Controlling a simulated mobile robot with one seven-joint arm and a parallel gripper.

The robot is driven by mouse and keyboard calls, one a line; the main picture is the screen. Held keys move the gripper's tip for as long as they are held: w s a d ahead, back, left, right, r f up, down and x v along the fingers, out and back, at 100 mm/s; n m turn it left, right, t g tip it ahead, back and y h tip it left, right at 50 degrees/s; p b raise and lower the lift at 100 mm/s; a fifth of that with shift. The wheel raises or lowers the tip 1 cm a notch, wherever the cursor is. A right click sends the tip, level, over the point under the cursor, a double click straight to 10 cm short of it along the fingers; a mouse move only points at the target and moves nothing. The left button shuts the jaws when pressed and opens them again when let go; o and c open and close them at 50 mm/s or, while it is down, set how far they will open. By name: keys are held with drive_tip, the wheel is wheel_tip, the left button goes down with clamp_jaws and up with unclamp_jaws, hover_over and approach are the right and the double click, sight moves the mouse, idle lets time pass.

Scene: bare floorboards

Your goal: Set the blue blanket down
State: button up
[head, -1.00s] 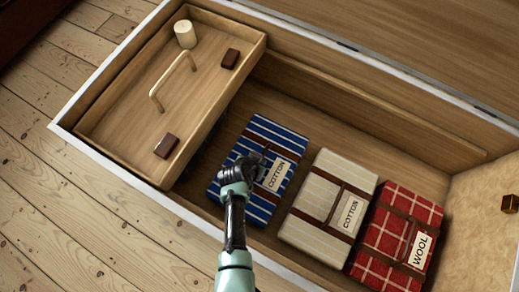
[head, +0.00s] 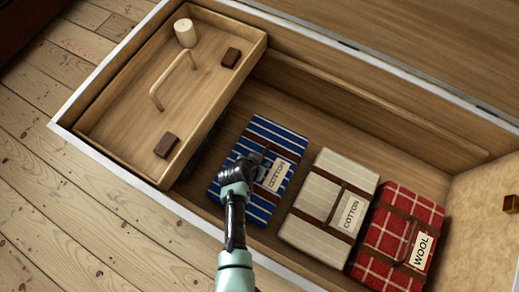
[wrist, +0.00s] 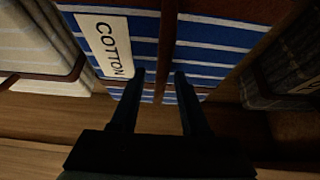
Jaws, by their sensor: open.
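The blue blanket (head: 262,150) is folded, with white stripes, a brown strap and a COTTON label. It lies flat on the chest floor, left of the other blankets. My gripper (head: 250,162) is over it and hides part of it in the head view. In the wrist view the two fingers of my gripper (wrist: 158,76) are apart, with the blue blanket (wrist: 145,45) just beyond the tips. Whether the tips touch it cannot be told.
A cream COTTON blanket (head: 319,188) and a red WOOL blanket (head: 400,215) lie to the right in the wooden chest (head: 340,95). A lift-out tray (head: 130,110) with a handle, a candle (head: 185,33) and two brown blocks sits at the left. A dark checked item (wrist: 275,85) shows in the wrist view.

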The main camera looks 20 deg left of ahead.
drive_tip(key=p+v, duration=0.6)
drive_tip(key=v, duration=0.6)
drive_tip(key=shift+p, duration=0.3)
drive_tip(key=w+a+r+t+y, duration=0.2)
drive_tip(key=w+a+r+t, duration=0.15)
drive_tip(key=w+r, duration=1.2)
drive_tip(key=w+d+r+t, duration=0.2)
drive_tip(key=w+r+t, duration=0.1)
drive_tip(key=r, duration=1.1)
drive_tip(key=w+d+r+t, duration=0.2)
drive_tip(key=w+r+t, duration=0.15)
drive_tip(key=r, duration=0.95)
drive_tip(key=s+d+r+t, duration=0.2)
drive_tip(key=r+t, duration=0.1)
drive_tip(key=r, duration=0.7)
drive_tip(key=s+d+r+t, duration=0.1)
drive_tip(key=d+r+t, duration=0.15)
drive_tip(key=r, duration=0.75)
drive_tip(key=s+d+r+n+t, duration=0.1)
drive_tip(key=s+d+r+t, duration=0.1)
drive_tip(key=s+r, duration=0.5)
drive_tip(key=s+d+r+n+t, duration=0.1)
drive_tip(key=s+d+r+t, duration=0.2)
drive_tip(key=s+r, duration=0.4)
wheel_tip(320, 180, up, 5)
drive_tip(key=shift+s+d+f+t+h, duration=0.2)
drive_tip(key=shift+t+h, duration=0.2)
drive_tip(key=shift+t, duration=0.15)
drive_tip(key=shift+r, duration=0.1)
